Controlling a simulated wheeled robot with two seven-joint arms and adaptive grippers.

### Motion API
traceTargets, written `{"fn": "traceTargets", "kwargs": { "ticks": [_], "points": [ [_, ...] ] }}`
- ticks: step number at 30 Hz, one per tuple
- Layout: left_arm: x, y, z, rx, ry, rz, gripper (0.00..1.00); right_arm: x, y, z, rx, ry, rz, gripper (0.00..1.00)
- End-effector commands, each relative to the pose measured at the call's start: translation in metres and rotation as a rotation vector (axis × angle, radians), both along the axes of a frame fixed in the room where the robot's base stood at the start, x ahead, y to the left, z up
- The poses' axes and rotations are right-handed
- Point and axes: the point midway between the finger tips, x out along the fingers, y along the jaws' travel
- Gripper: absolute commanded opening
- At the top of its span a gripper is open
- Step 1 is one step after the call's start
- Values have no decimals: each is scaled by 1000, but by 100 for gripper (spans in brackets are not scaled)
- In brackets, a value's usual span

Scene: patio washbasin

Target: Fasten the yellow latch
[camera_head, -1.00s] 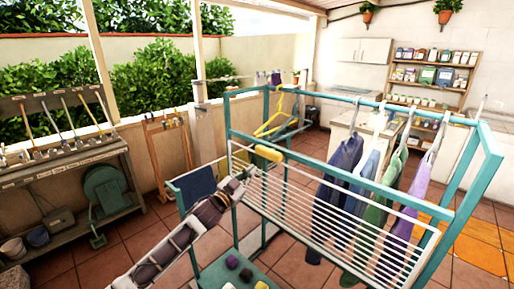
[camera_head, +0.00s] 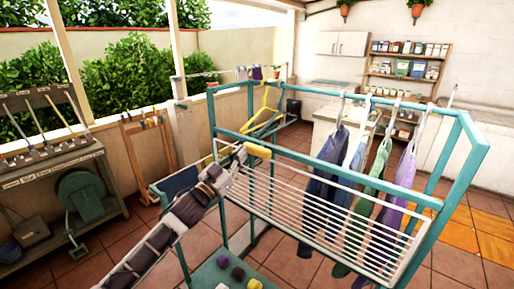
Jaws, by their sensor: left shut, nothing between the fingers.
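The yellow latch (camera_head: 259,151) is a short, rounded bar at the upper left corner of the white wire rack (camera_head: 320,198). The rack hangs tilted inside a teal frame (camera_head: 330,163). My left arm reaches in from the lower left, and my left gripper (camera_head: 240,156) is shut and empty at the left end of the latch. Its fingertips overlap the latch's end in the picture, and I cannot tell whether they touch it. The part of the rack's corner behind the gripper is hidden. My right gripper is out of view.
A yellow hanger (camera_head: 264,118) hangs at the frame's left end. Several garments, one of them purple (camera_head: 398,185), hang along its right part. A tool bench (camera_head: 52,170) stands at the left.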

Motion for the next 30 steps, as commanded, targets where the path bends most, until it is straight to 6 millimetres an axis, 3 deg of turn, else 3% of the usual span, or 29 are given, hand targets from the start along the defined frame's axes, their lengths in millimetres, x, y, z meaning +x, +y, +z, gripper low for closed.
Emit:
{"fn": "traceTargets", "kwargs": {
  "ticks": [12,30],
  "points": [
    [-1,-1,2,-121,77,-58,0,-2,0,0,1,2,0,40],
    [2,-3,4,-128,81,-62,0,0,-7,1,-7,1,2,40]
  ]
}}
